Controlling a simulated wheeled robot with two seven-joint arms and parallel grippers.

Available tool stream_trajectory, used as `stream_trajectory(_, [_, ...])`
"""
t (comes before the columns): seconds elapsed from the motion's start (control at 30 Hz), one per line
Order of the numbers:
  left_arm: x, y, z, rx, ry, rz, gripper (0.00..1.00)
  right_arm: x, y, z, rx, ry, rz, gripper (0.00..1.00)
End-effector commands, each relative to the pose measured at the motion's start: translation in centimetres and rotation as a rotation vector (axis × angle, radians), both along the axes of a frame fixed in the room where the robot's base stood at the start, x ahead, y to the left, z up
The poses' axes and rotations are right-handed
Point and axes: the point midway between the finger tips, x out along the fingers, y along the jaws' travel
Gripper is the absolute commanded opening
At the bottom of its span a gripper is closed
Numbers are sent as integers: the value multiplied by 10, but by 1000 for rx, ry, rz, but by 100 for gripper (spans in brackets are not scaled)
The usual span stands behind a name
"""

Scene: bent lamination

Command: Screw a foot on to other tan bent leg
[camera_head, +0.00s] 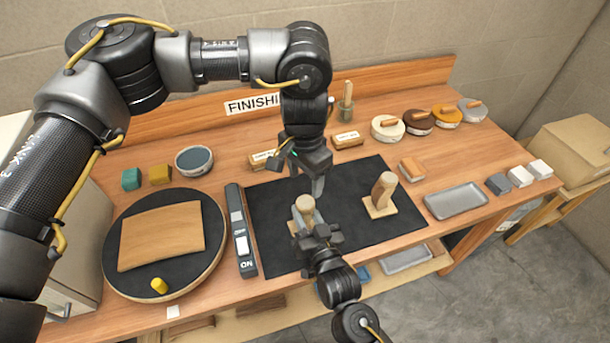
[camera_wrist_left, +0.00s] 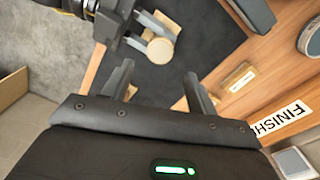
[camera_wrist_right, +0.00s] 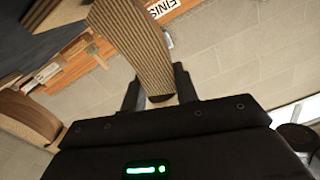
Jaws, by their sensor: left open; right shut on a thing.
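My right gripper (camera_head: 318,236) is shut on a tan bent leg, low over the dark mat (camera_head: 270,240). In the right wrist view this leg (camera_wrist_right: 140,45) rises striped and curved between the fingers. A round tan piece (camera_head: 305,203) tops it in the head view; the left wrist view shows a pale round end (camera_wrist_left: 160,50). I cannot tell whether that is a separate foot. My left gripper (camera_head: 308,180) is open and empty, above the held leg. Its fingers (camera_wrist_left: 157,80) are apart with nothing between them. Another bent leg (camera_head: 384,187) stands on a flat tan base on the mat.
A round turntable (camera_head: 115,275) with a curved tan panel (camera_head: 160,235) is at left. A dark bar tool (camera_head: 240,232) lies beside the mat. A grey tray (camera_head: 456,201), small blocks and lidded tins (camera_head: 388,128) stand at right. The mat's right-front part is clear.

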Motion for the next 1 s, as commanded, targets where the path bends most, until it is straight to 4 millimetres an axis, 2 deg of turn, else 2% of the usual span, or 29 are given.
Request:
stream_trajectory(0.6, [0, -1, -73, 1, 2, -2, 58, 0, 0, -2, -3, 3, 0, 0])
stream_trajectory(1.0, [0, -1, -80, 0, 0, -2, 58, 0, 0, -2, -3, 3, -1, 0])
